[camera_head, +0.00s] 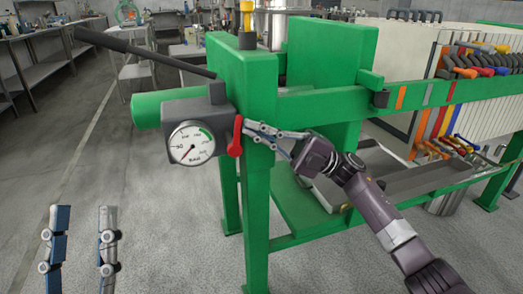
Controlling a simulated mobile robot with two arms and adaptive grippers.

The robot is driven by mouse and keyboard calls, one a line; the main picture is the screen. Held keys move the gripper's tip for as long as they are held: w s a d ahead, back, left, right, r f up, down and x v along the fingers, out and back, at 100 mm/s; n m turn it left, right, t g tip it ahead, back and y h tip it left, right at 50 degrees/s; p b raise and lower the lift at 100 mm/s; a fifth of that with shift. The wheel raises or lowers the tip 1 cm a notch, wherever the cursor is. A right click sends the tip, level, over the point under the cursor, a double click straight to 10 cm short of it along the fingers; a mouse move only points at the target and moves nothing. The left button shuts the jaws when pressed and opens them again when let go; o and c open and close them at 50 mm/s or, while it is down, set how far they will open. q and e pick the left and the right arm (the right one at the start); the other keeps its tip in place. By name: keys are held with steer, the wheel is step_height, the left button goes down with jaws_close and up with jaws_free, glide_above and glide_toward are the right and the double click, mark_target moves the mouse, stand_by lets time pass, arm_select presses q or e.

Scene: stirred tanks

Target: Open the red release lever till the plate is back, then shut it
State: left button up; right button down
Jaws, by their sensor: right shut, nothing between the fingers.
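The red release lever (237,135) hangs on the pump block (207,112), just right of the round pressure gauge (192,145). Its handle points down. The gauge needle's exact reading is too small to tell. My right gripper (249,130) reaches in from the right, its fingers closed together with nothing between them. Its tips are right beside the lever; whether they touch it I cannot tell. The green plate (330,55) stands behind the green end frame (243,85), with a wide gap to the white filter plates (482,105). My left gripper (86,208) is open and empty at bottom left.
A long dark pump handle (140,52) slants up leftward from the pump block. A green rail (425,97) runs right, with a grey tray (425,178) below it. Steel benches (50,45) stand at the back left. The floor at left is clear.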

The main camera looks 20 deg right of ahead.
arm_select(q)
steer(key=shift+w+d+f+g+y+p, duration=0.25)
steer(key=shift+w+f+g, duration=0.45)
steer(key=shift+w+f, duration=0.35)
steer(key=shift+w+f+g+y+p, duration=0.1)
steer(key=shift+w+f+g+y, duration=0.25)
steer(key=shift+w+f+g, duration=0.6)
arm_select(e)
steer(key=shift+a+r, duration=0.3)
steer(key=shift+a, duration=0.1)
arm_select(q)
steer(key=shift+s+f+t, duration=0.15)
steer(key=shift+t, duration=0.1)
arm_select(e)
steer(key=shift+d, duration=0.1)
